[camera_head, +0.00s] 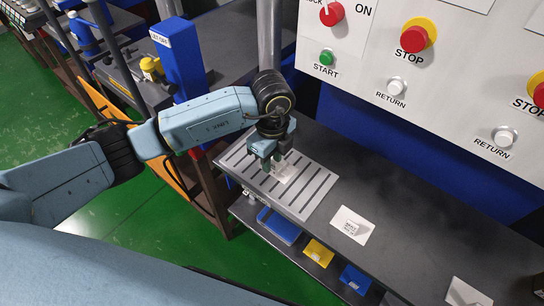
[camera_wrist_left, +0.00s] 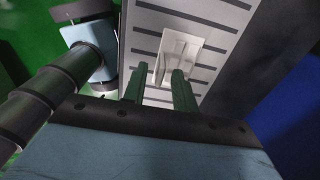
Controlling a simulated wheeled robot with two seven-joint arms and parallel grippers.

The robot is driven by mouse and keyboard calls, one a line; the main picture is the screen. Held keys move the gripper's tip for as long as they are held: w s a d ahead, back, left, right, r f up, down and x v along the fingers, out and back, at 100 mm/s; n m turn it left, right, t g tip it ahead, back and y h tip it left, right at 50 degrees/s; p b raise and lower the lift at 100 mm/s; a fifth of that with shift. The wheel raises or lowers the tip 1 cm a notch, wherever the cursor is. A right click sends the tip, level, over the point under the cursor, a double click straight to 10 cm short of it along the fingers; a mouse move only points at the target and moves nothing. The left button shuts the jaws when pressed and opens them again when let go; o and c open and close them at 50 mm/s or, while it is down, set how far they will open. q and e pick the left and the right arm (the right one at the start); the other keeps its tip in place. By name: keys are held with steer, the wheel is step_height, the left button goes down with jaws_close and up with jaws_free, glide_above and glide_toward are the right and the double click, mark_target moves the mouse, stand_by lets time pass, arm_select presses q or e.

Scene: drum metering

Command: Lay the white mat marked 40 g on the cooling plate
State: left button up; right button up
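The cooling plate (camera_head: 315,190) is a grey slotted plate on the dark bench. A small white mat (camera_head: 286,172) shows on or just above it, beside my left gripper; its marking is not legible. In the left wrist view the white mat (camera_wrist_left: 182,50) is against the slotted plate (camera_wrist_left: 222,18), just beyond the fingertips. My left gripper (camera_head: 273,164) is over the plate, pointing down. Its green fingers (camera_wrist_left: 159,82) stand apart with a gap between them, and I see no grip on the mat. My right gripper is not in view.
A white card with dark print (camera_head: 351,225) lies on the bench right of the plate, and another (camera_head: 468,293) lies at the bottom right. A control panel (camera_head: 450,60) with buttons rises behind. Blue and yellow bins (camera_head: 318,253) sit on a lower shelf. The bench between the cards is clear.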

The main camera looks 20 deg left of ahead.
arm_select(q)
step_height(320, 180, up, 12)
steer(key=p, duration=0.1)
steer(key=shift+r, duration=0.15)
stand_by(0.5)
